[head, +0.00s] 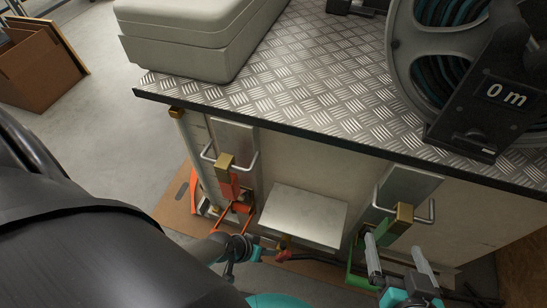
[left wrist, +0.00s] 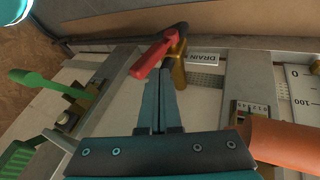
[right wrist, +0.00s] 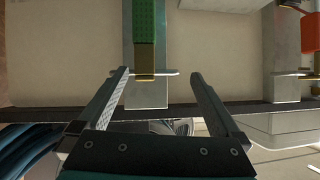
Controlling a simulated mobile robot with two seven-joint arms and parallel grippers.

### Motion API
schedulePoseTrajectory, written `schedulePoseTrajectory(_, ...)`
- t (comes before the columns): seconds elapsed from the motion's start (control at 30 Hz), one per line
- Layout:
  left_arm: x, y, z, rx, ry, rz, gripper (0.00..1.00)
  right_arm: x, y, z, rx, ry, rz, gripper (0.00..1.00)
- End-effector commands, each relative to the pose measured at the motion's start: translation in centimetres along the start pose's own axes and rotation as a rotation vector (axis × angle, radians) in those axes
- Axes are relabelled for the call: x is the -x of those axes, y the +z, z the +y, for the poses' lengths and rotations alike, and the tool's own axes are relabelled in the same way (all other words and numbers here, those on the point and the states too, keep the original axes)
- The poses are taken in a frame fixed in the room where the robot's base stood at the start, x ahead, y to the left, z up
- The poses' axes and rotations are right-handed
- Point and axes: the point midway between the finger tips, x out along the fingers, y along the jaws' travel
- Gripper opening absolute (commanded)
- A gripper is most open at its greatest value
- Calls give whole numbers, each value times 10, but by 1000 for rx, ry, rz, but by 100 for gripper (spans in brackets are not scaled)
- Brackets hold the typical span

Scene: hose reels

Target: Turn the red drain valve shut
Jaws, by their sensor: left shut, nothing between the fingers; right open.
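The red drain valve handle (left wrist: 153,58) is a short lever on a brass valve body (left wrist: 179,70), beside a plate reading DRAIN (left wrist: 204,53) in the left wrist view. My left gripper (left wrist: 163,80) is shut and empty, its fingertips right at the red lever; I cannot tell whether they touch it. In the head view the red handle (head: 283,255) is small, low under the grey box, with my left gripper (head: 257,253) just left of it. My right gripper (head: 397,252) is open and empty in front of the right-hand bracket; it also shows in the right wrist view (right wrist: 160,74).
A green lever (head: 376,240) with a brass block (head: 404,213) is by my right gripper. An orange lever (head: 229,186) hangs at left. A grey box (head: 303,217) sits between them. The treadplate top (head: 290,80) overhangs, carrying a hose reel (head: 425,60) and a case (head: 190,40).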

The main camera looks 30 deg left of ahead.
Motion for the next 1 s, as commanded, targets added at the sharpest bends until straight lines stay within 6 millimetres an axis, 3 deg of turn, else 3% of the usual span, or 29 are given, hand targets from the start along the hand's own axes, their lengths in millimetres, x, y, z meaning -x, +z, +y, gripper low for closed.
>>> schedulePoseTrajectory(0.6,-28,0,0,-2,0,0,0,1,-15,-26,-51,-70,294,100)
schedulePoseTrajectory(1.0,-30,0,0,-1,0,0,0,3,-17,-29,-58,-76,327,100)
